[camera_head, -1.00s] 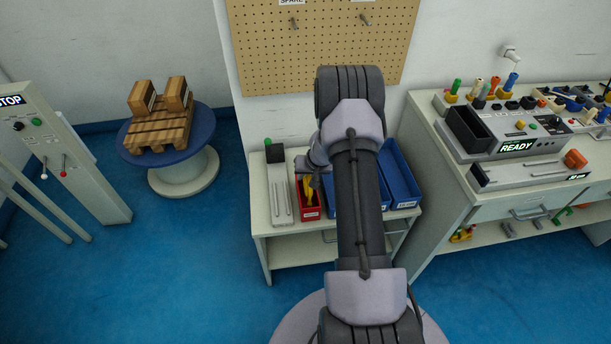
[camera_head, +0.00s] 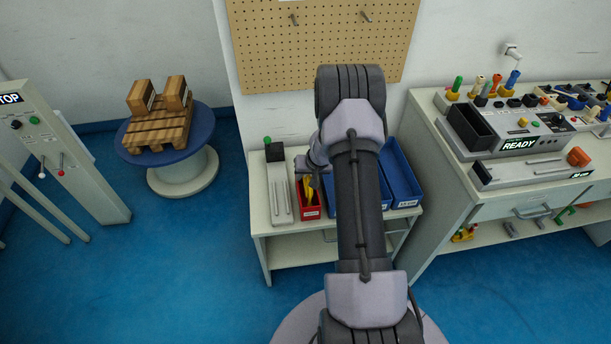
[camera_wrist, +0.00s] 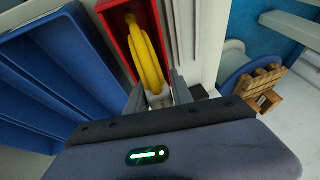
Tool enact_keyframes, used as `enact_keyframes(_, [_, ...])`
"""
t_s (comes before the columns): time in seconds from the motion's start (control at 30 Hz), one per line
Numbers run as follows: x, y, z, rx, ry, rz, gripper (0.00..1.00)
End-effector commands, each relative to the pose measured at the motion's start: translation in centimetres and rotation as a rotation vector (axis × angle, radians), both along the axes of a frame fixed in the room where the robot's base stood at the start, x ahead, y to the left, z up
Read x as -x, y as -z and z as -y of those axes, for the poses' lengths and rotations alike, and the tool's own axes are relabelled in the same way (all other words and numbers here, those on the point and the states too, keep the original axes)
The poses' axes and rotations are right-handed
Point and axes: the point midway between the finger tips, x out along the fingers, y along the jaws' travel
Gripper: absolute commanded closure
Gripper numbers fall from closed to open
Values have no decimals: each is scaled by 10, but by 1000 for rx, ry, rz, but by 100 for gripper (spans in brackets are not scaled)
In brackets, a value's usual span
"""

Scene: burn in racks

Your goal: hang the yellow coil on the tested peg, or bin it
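The yellow coil (camera_wrist: 147,52) is in the red bin (camera_wrist: 112,38), standing up between its walls in the wrist view. In the head view a bit of the yellow coil (camera_head: 308,188) shows inside the red bin (camera_head: 311,212). My gripper (camera_wrist: 158,90) is at the near end of the coil, its fingers apart on either side of a pale part of it, with a gap showing. In the head view my gripper (camera_head: 315,178) is over the red bin, partly hidden by my arm. Two pegs, a left peg (camera_head: 293,19) and a right peg (camera_head: 366,16), are bare; no peg labels are readable.
Blue bins (camera_head: 401,181) stand right of the red bin on a small bench. A grey device with a green knob (camera_head: 279,190) stands left. A crowded workbench with a READY sign (camera_head: 517,146) is at right. A blue spool table (camera_head: 190,160) with a pallet is at left.

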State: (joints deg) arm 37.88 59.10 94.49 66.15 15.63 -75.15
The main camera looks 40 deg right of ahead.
Motion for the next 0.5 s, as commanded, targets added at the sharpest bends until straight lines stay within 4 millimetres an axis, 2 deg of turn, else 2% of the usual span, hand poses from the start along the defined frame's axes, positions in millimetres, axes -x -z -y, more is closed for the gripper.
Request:
enact_keyframes(0.03, [0, 0, 0, 0, 0, 0, 60])
enact_keyframes(0.07, [0, 0, 0, 0, 0, 0, 54])
enact_keyframes(0.37, [0, -1, 0, 0, 0, 0, 54])
enact_keyframes(0.5, [6, -17, 0, 1, 0, 1, 54])
